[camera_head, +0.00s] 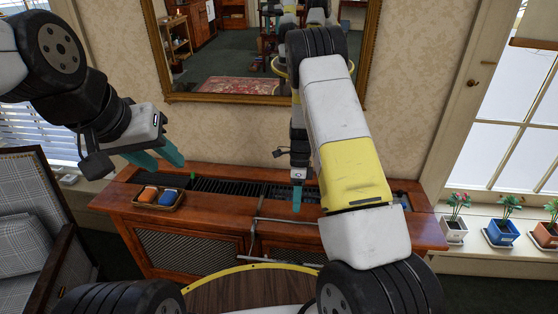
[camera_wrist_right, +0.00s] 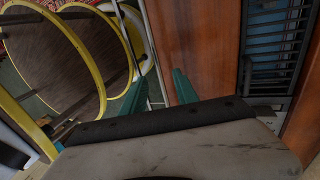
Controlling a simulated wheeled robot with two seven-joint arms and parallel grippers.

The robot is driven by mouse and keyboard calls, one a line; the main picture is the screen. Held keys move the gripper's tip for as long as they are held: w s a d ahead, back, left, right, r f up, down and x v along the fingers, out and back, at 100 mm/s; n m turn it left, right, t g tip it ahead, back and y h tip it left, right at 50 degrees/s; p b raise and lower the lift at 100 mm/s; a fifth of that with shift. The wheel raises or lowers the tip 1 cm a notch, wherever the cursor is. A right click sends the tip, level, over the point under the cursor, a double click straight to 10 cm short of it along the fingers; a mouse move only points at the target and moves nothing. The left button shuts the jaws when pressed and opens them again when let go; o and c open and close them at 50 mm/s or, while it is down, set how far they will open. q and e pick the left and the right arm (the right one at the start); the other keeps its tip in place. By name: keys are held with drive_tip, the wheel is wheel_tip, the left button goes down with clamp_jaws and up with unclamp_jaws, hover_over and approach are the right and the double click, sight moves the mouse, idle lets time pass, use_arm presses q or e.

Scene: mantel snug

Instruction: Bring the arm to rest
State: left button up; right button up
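My left gripper (camera_head: 160,162) hangs in the air at the upper left in the head view. Its two teal fingers are spread with nothing between them. My right arm reaches up and then down over the wooden cabinet in the head view. My right gripper (camera_head: 297,197) points down above the cabinet top, its fingers overlapping from this angle. In the right wrist view the right gripper (camera_wrist_right: 158,88) has its teal fingers apart, with no object held between them. The cabinet's front edge and a thin metal rod show beyond them.
The wooden cabinet (camera_head: 180,222) bears a small basket (camera_head: 148,205) with an orange and a blue item. A gold-framed mirror (camera_head: 215,99) hangs behind. A yellow-rimmed round wooden top (camera_head: 215,293) is in front. Potted plants (camera_head: 503,232) line the right sill. A plaid armchair (camera_head: 28,225) stands left.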

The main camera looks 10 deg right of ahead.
drive_tip(key=s+a+r+n+t+y, duration=0.1)
drive_tip(key=s+r+n+t, duration=0.3)
drive_tip(key=r, duration=0.8)
drive_tip(key=s+r+n+y, duration=0.1)
drive_tip(key=r+n, duration=0.4)
drive_tip(key=r, duration=0.6)
drive_tip(key=s+r+n+t, duration=0.2)
drive_tip(key=s+r+n, duration=0.4)
drive_tip(key=s, duration=0.3)
drive_tip(key=s+r+n+t, duration=0.3)
drive_tip(key=s+r+n, duration=0.3)
drive_tip(key=s, duration=0.3)
drive_tip(key=shift+a+r+n+t+h, duration=0.3)
drive_tip(key=shift+a+r+n+h, duration=0.05)
drive_tip(key=shift+n+h, duration=0.05)
drive_tip(key=shift+s+d, duration=0.1)
drive_tip(key=shift+d, duration=0.05)
